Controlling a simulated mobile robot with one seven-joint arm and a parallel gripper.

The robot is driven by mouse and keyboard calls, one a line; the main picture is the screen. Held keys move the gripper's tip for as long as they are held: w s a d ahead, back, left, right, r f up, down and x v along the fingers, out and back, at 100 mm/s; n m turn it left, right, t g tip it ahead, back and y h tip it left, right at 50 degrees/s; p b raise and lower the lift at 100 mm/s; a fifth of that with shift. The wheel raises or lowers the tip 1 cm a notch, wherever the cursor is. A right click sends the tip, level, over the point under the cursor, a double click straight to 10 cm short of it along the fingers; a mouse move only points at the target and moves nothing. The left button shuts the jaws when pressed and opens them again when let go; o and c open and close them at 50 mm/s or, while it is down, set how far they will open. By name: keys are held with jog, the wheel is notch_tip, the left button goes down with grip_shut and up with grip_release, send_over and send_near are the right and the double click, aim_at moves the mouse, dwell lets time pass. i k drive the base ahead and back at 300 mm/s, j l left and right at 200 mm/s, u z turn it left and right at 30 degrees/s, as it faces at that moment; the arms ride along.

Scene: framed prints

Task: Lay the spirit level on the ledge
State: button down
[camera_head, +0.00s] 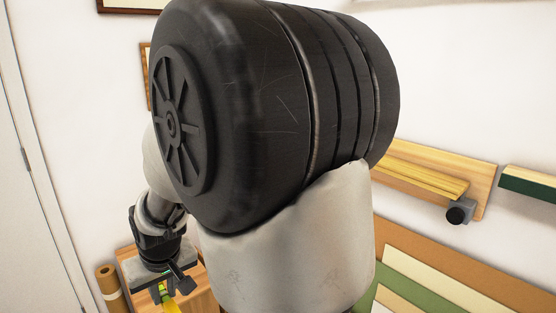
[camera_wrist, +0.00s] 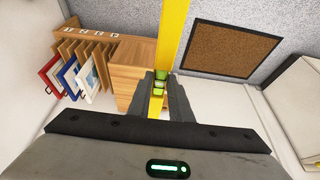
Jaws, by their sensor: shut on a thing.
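My gripper (camera_wrist: 160,88) is shut on the yellow spirit level (camera_wrist: 173,30), with a green vial showing between the fingers in the wrist view. The level runs up and out of that picture. In the head view my gripper (camera_head: 178,279) is at the lower left, and a short part of the yellow level (camera_head: 172,306) shows below it. A wooden ledge (camera_head: 425,168) with a dark round knob is on the wall at the right, well apart from my gripper. A dark green shelf-like piece (camera_head: 530,184) is farther right; I cannot tell which one is the task's ledge.
My arm blocks the middle of the head view. A wooden cabinet (camera_head: 201,286) and a brown roll (camera_head: 112,287) are near my gripper. Coloured panels (camera_head: 430,277) lean at the lower right. The wrist view shows hanging frames (camera_wrist: 70,75) and a cork board (camera_wrist: 232,48).

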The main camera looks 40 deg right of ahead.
aim_at(387, 162)
jog(key=k+z, duration=0.2)
jog(key=z, duration=0.25)
jog(key=k+z, duration=0.2)
jog(key=z, duration=0.3)
